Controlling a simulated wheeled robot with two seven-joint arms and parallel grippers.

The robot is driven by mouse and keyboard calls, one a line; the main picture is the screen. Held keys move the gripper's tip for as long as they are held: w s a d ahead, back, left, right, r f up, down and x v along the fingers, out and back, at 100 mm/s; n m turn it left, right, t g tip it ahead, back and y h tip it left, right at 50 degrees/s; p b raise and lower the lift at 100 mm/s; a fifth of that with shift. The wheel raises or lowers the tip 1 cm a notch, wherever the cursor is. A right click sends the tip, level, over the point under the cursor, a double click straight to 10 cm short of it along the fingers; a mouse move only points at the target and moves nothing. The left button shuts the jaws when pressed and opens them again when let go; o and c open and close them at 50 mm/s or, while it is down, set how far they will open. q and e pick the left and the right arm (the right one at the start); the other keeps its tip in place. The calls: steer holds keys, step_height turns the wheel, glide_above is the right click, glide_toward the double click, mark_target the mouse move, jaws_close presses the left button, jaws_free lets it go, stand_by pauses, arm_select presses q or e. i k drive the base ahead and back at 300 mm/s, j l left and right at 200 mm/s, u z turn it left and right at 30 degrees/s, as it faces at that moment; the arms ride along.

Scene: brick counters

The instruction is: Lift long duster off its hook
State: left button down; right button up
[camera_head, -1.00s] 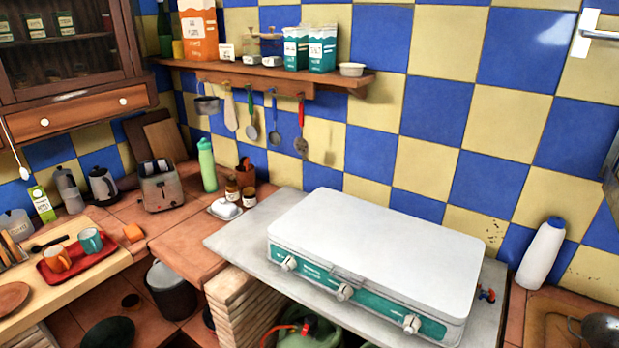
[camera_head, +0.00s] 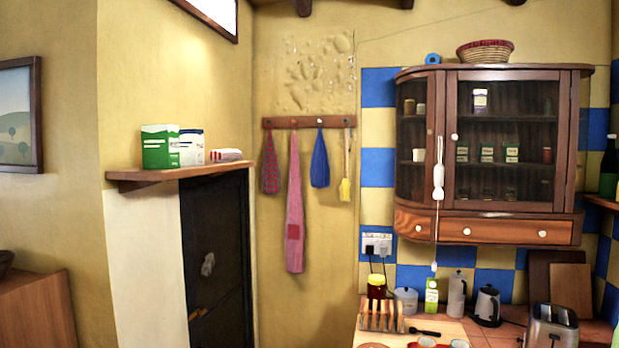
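A wooden hook rail (camera_head: 282,122) is fixed to the yellow wall in the middle of the head view. From it hang a short red checked cloth (camera_head: 270,168), a long pink cloth (camera_head: 294,200) with a red patch, a short blue cloth (camera_head: 320,165) and a yellow-headed brush (camera_head: 345,188) with a thin handle. The pink cloth is the longest hanging item and reaches far down the wall. I cannot tell for certain which item is called the long duster. Neither of my grippers is in view.
Left of the rail is a dark door (camera_head: 215,262) under a wooden shelf (camera_head: 150,176) with boxes. To the right is a glass-fronted cabinet (camera_head: 490,200). Below it, a counter (camera_head: 480,329) holds a toast rack (camera_head: 381,316), jars, a kettle (camera_head: 487,306) and a toaster (camera_head: 551,325).

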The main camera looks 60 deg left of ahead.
mark_target(346, 188)
steer(key=u, duration=1.7)
steer(key=i+j+z, duration=0.15)
steer(key=i+z, duration=0.2)
steer(key=z, duration=0.15)
steer(key=i+j+z, duration=0.25)
steer(key=z, duration=0.25)
